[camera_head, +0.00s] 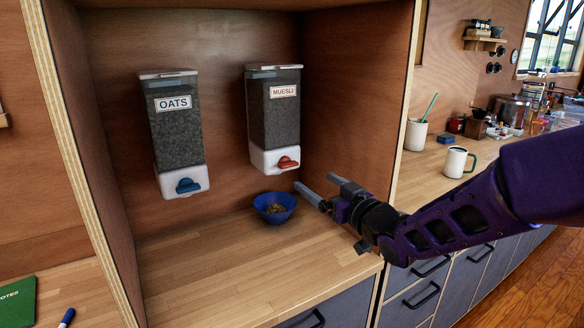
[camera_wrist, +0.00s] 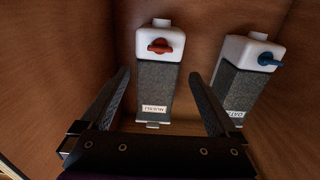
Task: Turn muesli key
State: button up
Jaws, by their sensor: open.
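The muesli dispenser (camera_head: 273,115) hangs on the back wall of the wooden alcove, with a grey body and white base. Its red key (camera_head: 288,162) sits on the front of the base. In the wrist view, upside down, the red key (camera_wrist: 159,46) shows above and between my fingers, clear of both. My gripper (camera_head: 322,190) is open and empty, in front of and to the lower right of the key. A blue bowl (camera_head: 274,208) with some brown contents stands on the counter below the muesli dispenser.
The oats dispenser (camera_head: 174,130) with a blue key (camera_head: 188,186) hangs to the left. The alcove's right side wall (camera_head: 357,95) is close to my gripper. The wooden counter (camera_head: 225,270) is clear in front of the bowl. A white mug (camera_head: 455,162) stands on the counter beyond.

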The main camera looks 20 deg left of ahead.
aim_at(291, 165)
jog(key=x, duration=1.2)
jog(key=c, duration=1.4)
jog(key=shift+d+m, duration=0.1)
jog(key=shift+m, duration=0.3)
